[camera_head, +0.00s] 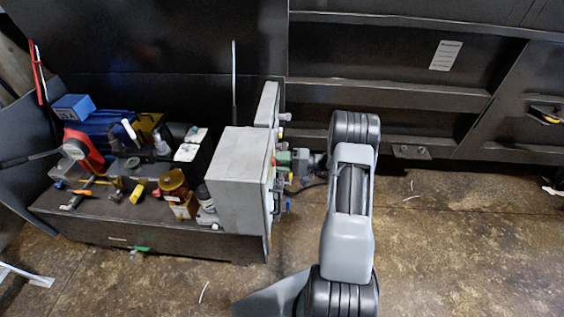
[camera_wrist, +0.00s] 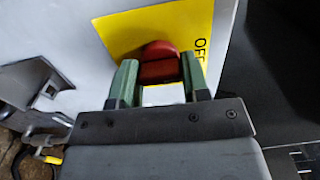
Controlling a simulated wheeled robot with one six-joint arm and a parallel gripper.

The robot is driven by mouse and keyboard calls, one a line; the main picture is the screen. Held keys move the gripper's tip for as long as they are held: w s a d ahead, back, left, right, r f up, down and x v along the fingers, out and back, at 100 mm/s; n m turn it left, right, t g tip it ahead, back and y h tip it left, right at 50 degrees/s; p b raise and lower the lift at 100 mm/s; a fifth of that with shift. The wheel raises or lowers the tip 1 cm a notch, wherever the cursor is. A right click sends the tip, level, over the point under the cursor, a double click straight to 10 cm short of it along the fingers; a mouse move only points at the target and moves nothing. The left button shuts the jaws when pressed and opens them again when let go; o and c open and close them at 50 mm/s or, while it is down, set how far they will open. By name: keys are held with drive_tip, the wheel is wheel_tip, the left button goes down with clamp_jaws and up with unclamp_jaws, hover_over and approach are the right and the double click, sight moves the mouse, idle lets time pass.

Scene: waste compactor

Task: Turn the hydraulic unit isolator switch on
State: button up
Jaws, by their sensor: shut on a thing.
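The isolator switch is a red rotary knob (camera_wrist: 160,62) on a yellow plate (camera_wrist: 125,32), which shows in the wrist view on the face of a grey box. The letters "OFF" are partly visible on the plate at the right. My gripper (camera_wrist: 158,75) has its two green fingers on either side of the red knob, shut on it. In the head view the grey box (camera_head: 240,180) stands right of the hydraulic unit, and my gripper (camera_head: 283,158) reaches its right-hand face. The knob's pointing direction is hard to tell.
A grey latch or bracket (camera_wrist: 38,85) sticks out of the box face left of my gripper in the wrist view. The hydraulic unit's bench (camera_head: 100,205) holds valves and a blue motor (camera_head: 105,128). The floor (camera_head: 460,250) to the right is clear.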

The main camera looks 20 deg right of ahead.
drive_tip(key=shift+c, duration=1.1)
drive_tip(key=shift+m, duration=0.3)
drive_tip(key=m, duration=0.3)
drive_tip(key=shift+m, duration=0.4)
drive_tip(key=m, duration=0.4)
drive_tip(key=shift+m, duration=0.3)
drive_tip(key=m+p, duration=0.1)
drive_tip(key=m, duration=0.4)
drive_tip(key=shift+p, duration=0.4)
drive_tip(key=shift+m+p, duration=0.5)
drive_tip(key=shift+m, duration=1.7)
drive_tip(key=o, duration=0.9)
